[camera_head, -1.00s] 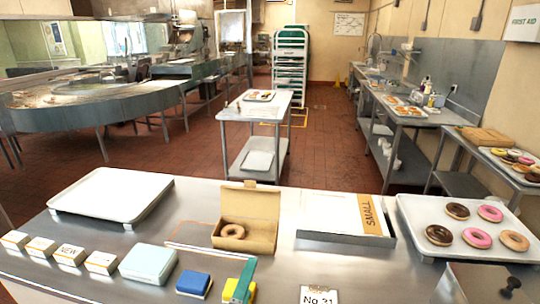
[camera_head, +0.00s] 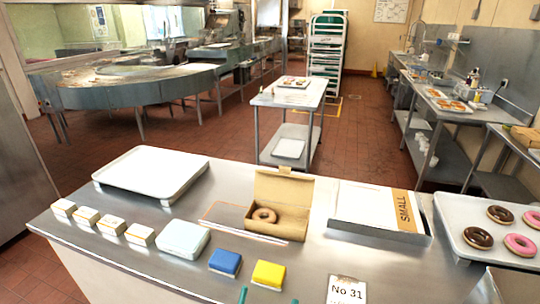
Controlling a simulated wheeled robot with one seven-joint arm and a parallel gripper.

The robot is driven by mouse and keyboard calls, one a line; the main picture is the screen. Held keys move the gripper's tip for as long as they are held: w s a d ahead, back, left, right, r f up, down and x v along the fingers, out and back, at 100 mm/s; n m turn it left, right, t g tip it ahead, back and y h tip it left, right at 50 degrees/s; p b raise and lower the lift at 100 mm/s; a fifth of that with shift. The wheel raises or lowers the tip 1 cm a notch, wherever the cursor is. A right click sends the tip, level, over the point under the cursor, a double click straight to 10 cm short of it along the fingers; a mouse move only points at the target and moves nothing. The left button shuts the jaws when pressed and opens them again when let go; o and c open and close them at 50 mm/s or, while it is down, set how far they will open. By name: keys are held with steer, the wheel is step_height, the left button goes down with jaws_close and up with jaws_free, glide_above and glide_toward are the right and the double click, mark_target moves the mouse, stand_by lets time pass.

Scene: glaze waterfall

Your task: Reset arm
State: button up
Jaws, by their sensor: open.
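My gripper (camera_head: 268,298) shows only as two thin teal fingertips at the bottom edge of the head view. The tips are apart with nothing between them, so it is open. It is in front of the near edge area of the steel counter (camera_head: 190,212), just below a yellow block (camera_head: 268,274) in the picture. The rest of my arm is out of view.
On the counter are a white tray (camera_head: 150,172), an open box (camera_head: 281,205) with one donut (camera_head: 264,215), a SMALL carton stack (camera_head: 375,208), a blue block (camera_head: 225,262), a No 31 card (camera_head: 346,290) and a donut tray (camera_head: 452,215). Red floor lies beyond.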

steer(key=s+f+n+g+y, duration=0.2)
steer(key=s+f, duration=0.5)
steer(key=s, duration=0.6)
steer(key=s+f+n+g+y, duration=0.3)
steer(key=s+f, duration=0.4)
steer(key=s, duration=0.7)
steer(key=shift+d+n+g, duration=0.15)
steer(key=shift+n+g, duration=0.65)
steer(key=shift+n, duration=0.3)
